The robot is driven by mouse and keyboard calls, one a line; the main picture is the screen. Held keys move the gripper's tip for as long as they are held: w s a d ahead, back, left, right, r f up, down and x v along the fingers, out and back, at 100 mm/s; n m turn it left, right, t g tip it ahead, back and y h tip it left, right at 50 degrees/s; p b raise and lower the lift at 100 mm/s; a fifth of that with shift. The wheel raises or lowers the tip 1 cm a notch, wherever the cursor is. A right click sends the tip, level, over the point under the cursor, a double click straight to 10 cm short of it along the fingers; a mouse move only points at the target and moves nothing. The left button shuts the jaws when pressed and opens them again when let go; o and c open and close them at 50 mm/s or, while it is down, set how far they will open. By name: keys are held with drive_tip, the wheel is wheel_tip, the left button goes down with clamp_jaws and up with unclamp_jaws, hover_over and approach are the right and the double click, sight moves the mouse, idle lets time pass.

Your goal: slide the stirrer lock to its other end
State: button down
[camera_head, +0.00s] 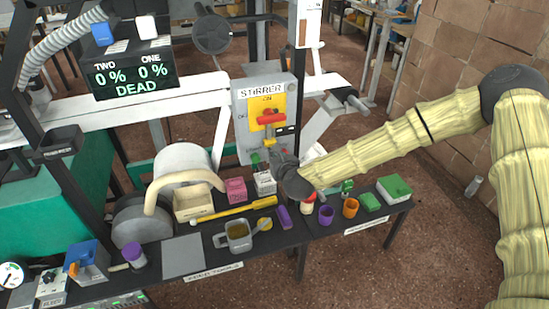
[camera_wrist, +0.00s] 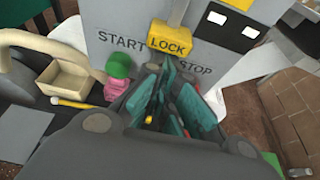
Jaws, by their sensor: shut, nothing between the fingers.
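The grey stirrer box (camera_head: 244,115) stands at the back middle, with a yellow panel and a red handle (camera_head: 271,118) on its front. The yellow stirrer lock (camera_head: 269,139) is low on that front. In the wrist view the lock (camera_wrist: 168,38) shows close up, between the words START and STOP. My gripper (camera_wrist: 168,92) is shut and empty, just below the lock in the wrist view. I cannot tell whether its tips touch the lock. In the head view my gripper (camera_head: 276,157) is in front of the box's lower part, partly hiding it.
A narrow dark bench (camera_head: 330,239) runs below the box. A pink block (camera_head: 235,190), a beige tray (camera_head: 193,202), a grey mug (camera_head: 238,236) and a yellow tool (camera_head: 236,210) crowd it. Purple (camera_head: 326,215) and orange (camera_head: 350,208) cups stand to the right. A brick wall (camera_head: 455,60) is at right.

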idle(0.3)
drive_tip(key=shift+w+r, duration=0.15)
drive_tip(key=shift+r, duration=1.55)
drive_tip(key=b, duration=0.5)
approach(272, 145)
drive_tip(key=f, duration=0.1)
drive_tip(key=s+f, duration=0.1)
drive_tip(key=f, duration=0.2)
drive_tip(key=shift+s+d+f, duration=0.15)
drive_tip(key=shift+s+d, duration=0.2)
drive_tip(key=shift+d, duration=0.05)
